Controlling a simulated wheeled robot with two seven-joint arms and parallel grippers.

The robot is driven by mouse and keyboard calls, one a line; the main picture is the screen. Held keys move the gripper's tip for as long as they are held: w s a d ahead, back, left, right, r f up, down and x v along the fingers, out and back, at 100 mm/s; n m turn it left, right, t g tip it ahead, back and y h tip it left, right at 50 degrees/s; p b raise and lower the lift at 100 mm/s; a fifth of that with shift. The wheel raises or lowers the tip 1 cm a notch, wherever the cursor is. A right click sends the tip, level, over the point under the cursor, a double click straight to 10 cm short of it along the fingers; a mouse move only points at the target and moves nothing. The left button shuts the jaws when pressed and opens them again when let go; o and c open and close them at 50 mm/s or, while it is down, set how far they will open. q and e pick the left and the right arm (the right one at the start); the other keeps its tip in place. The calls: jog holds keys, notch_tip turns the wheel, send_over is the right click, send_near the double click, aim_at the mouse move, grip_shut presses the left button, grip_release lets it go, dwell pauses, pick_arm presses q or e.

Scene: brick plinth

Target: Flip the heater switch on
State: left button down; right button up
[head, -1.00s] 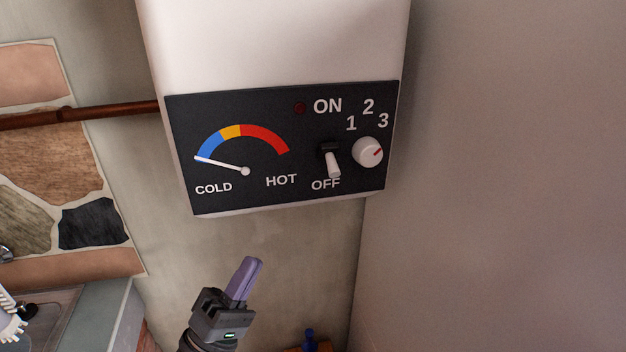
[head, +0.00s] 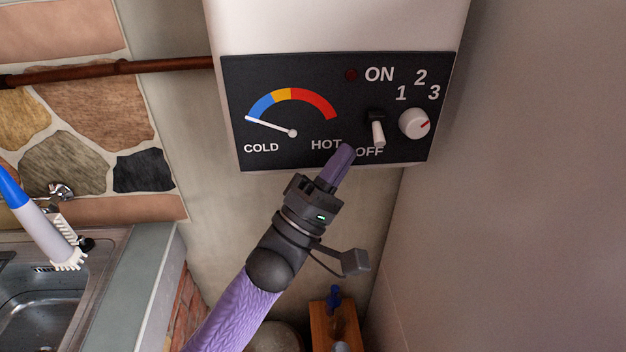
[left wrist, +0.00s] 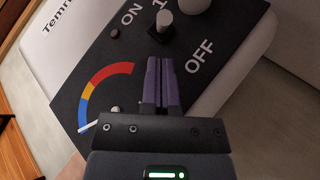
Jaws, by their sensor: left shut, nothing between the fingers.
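The white heater (head: 330,25) hangs on the wall with a dark control panel (head: 240,90). Its white toggle switch (head: 377,132) points down toward OFF in the head view. The switch also shows in the left wrist view (left wrist: 164,20), just beyond my fingertips. The small indicator lamp (head: 351,75) by ON is dark red and looks unlit. The gauge needle (head: 270,127) points at COLD. My left gripper (head: 345,152) is shut and empty, its purple fingers just below and left of the switch, overlapping the panel's lower edge in the picture. My right gripper is not in view.
A white knob (head: 414,123) with numbers sits right of the switch. A bare wall (head: 530,180) is on the right. A sink (head: 50,300) and a blue-and-white brush (head: 40,220) are at lower left. A brown pipe (head: 110,73) runs into the heater's left side.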

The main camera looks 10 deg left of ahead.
pick_arm(q)
jog(key=shift+d+r, duration=0.3)
jog(key=shift+d, duration=0.2)
jog(key=shift+d+r, duration=0.25)
jog(key=shift+d, duration=0.25)
